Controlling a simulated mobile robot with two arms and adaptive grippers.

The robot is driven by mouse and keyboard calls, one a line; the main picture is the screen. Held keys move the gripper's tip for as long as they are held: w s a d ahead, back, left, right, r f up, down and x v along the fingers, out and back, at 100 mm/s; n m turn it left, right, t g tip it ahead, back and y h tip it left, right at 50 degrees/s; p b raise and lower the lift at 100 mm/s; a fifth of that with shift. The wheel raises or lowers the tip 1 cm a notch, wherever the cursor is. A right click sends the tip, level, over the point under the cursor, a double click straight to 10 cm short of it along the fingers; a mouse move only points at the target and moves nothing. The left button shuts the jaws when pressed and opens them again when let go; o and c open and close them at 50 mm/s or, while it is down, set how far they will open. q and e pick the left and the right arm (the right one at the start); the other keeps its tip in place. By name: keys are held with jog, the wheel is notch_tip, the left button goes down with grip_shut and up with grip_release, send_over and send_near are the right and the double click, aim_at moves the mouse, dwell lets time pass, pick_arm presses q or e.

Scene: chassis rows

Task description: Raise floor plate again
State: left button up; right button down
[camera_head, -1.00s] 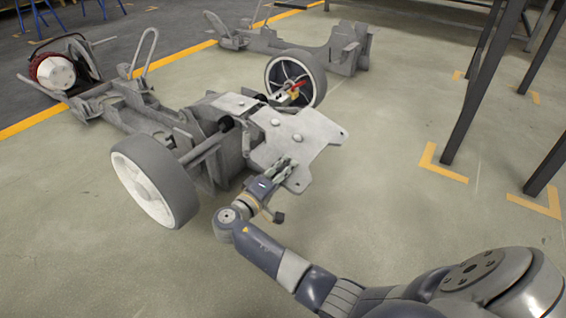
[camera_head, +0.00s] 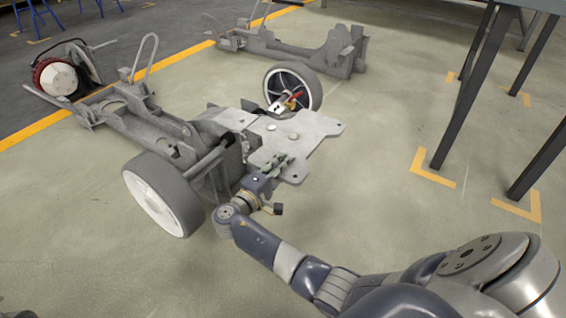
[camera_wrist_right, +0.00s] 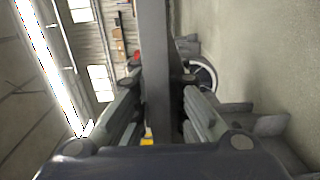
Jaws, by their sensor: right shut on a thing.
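The floor plate (camera_head: 312,130) is a flat grey plate with bolt holes at the front of the chassis (camera_head: 145,122). In the head view it lies roughly level between the two front wheels, clear of the concrete. My right gripper (camera_head: 277,166) is shut on its near edge. In the right wrist view the plate (camera_wrist_right: 156,65) shows edge-on as a dark band between the fingers of my right gripper (camera_wrist_right: 160,105). The joint between plate and chassis is partly hidden. My left gripper is not in view.
The near wheel (camera_head: 160,196) stands left of my right arm, and the far wheel (camera_head: 292,88) beyond the plate. A second chassis (camera_head: 300,50) lies behind. Dark table legs (camera_head: 465,90) stand at the right. The floor between them and the plate is clear.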

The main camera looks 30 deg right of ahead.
jog(key=shift+w+r, duration=0.15)
jog(key=shift+r, duration=0.15)
jog(key=c, duration=1.6)
grip_release()
jog(key=shift+c, duration=0.2)
jog(key=shift+f, duration=0.1)
jog(key=shift+a, duration=0.3)
jog(key=v, duration=1.1)
jog(key=shift+s, duration=0.25)
jog(key=shift+a, duration=0.1)
